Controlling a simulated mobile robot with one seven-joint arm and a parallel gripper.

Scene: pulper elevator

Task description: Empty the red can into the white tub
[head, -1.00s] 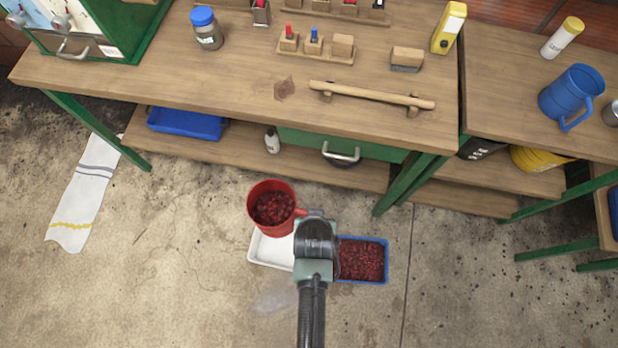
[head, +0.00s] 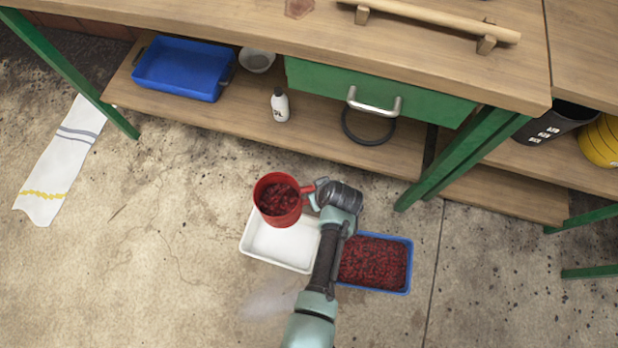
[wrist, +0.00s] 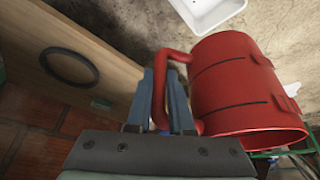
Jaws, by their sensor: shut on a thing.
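The red can (head: 268,206) is held above the back part of the white tub (head: 284,246), which stands on the floor. In the head view dark red pieces (head: 279,198) fill the can's open mouth. The visible floor of the tub is bare white; the can hides its back corner. My gripper (head: 316,194) is to the right of the can and shut on its handle. In the wrist view my gripper (wrist: 163,100) has its fingers around the red handle, with the can (wrist: 235,90) to the right and a corner of the tub (wrist: 208,12) at the top.
A blue tray (head: 405,268) of red pieces lies right of the tub. Behind are a wooden bench with a green drawer (head: 385,92) and a low shelf (head: 320,135) with a white bottle (head: 280,105). A towel (head: 62,160) lies at left.

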